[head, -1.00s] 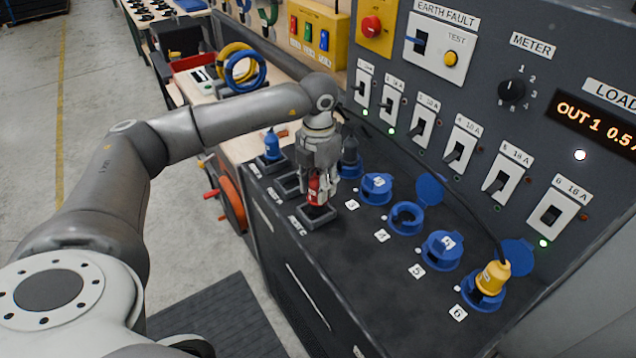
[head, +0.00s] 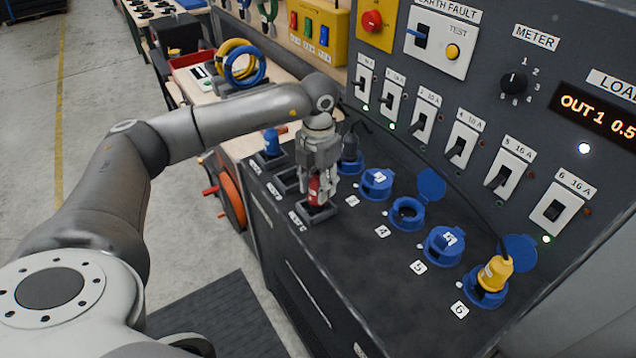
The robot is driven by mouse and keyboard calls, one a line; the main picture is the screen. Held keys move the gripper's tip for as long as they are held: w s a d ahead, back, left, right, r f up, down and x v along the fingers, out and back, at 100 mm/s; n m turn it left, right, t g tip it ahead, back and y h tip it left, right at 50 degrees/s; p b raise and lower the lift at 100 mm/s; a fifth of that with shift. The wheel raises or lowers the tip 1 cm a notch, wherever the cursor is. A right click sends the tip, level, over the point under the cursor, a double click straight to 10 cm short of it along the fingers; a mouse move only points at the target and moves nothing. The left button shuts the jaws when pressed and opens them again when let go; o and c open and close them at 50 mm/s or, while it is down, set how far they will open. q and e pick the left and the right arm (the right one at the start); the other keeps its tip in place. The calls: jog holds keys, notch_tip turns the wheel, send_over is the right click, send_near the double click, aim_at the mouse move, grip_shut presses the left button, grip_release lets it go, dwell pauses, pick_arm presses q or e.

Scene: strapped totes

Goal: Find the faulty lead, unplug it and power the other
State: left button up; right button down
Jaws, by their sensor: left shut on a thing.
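My left gripper (head: 317,178) is shut on a red plug (head: 316,191), which stands in the holder (head: 318,210) nearest the front of the bench top. A blue plug (head: 271,142) stands in the far holder, and the middle holder (head: 286,181) looks empty. A yellow plug (head: 495,272) sits in outlet 6 (head: 484,296), its dark lead running up behind. A dark plug (head: 351,141) sits in a blue outlet just behind my gripper. Outlet 4 (head: 407,213) has its lid up and is empty. Outlets 3 (head: 376,184) and 5 (head: 444,246) have lids down. My right gripper is out of view.
The upright panel holds several breaker switches (head: 463,139), an earth fault unit (head: 439,42), a meter knob (head: 513,83) and a display (head: 597,117) reading "OUT 1 0.5". Green lamps glow by breakers 1, 2 and 6. The bench top's front right is clear.

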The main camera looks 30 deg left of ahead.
pick_arm(q)
jog(key=shift+f, duration=0.25)
jog(key=o, duration=1.2)
notch_tip(320, 180, up, 12)
jog(key=shift+r, duration=0.1)
